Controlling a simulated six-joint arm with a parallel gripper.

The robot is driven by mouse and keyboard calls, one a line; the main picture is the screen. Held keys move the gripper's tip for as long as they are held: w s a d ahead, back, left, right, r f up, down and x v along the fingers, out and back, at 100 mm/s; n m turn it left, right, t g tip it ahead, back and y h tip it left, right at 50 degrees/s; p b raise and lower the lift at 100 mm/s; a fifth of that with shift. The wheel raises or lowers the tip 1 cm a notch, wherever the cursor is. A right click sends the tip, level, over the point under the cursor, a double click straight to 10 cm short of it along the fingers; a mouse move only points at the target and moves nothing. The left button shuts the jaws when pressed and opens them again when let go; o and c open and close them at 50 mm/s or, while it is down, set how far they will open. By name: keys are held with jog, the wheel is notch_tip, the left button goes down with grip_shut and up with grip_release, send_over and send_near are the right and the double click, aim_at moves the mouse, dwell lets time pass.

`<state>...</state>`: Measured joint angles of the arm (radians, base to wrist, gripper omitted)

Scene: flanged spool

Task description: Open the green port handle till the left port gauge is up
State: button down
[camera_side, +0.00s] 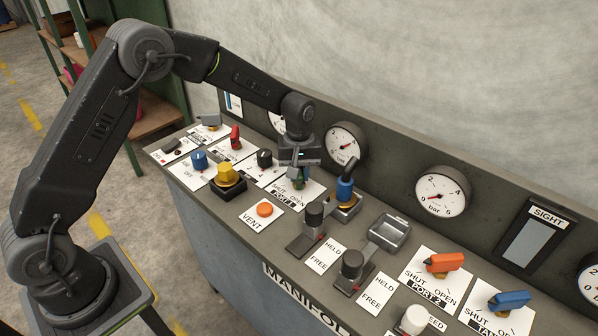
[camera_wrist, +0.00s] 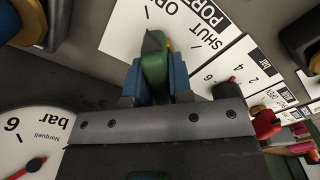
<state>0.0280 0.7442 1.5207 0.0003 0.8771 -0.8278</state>
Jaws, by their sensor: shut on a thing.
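The green port handle (camera_wrist: 154,66) sits between the two blue fingertips of my gripper (camera_wrist: 154,84) in the wrist view, and the gripper is shut on it. Its tip points away from the jaws, over a white SHUT/OPEN PORT card (camera_wrist: 150,30). In the side view my gripper (camera_side: 299,177) is down on the panel and hides most of the handle. Part of a gauge (camera_wrist: 22,140) also shows in the wrist view. Another gauge (camera_side: 277,122) is mostly behind my arm.
A blue-topped fitting (camera_side: 345,188) stands close right of my gripper, and a black knob (camera_side: 264,158) close left. A yellow knob (camera_side: 228,174), an orange VENT button (camera_side: 264,209), black levers (camera_side: 314,214) and an orange handle (camera_side: 444,262) crowd the panel. The gauge wall rises behind.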

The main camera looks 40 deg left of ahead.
jog(key=c, duration=1)
grip_release()
jog(key=shift+r, duration=0.1)
notch_tip(320, 180, up, 14)
jog(key=shift+f, duration=0.15)
jog(key=s+r+m+t, duration=0.1)
jog(key=s+r+m, duration=0.1)
jog(key=s+r, duration=0.5)
jog(key=s+m+t, duration=0.1)
jog(key=s+m, duration=0.1)
jog(key=s, duration=0.5)
jog(key=s+a+m+t, duration=0.1)
jog(key=s+m+t, duration=0.1)
jog(key=s, duration=0.6)
jog(key=s+m+t, duration=0.1)
jog(key=s+m, duration=0.2)
jog(key=s, duration=0.4)
jog(key=shift+s+a+r+t, duration=0.1)
jog(key=shift+s+a+t, duration=0.1)
jog(key=shift+s+t, duration=0.15)
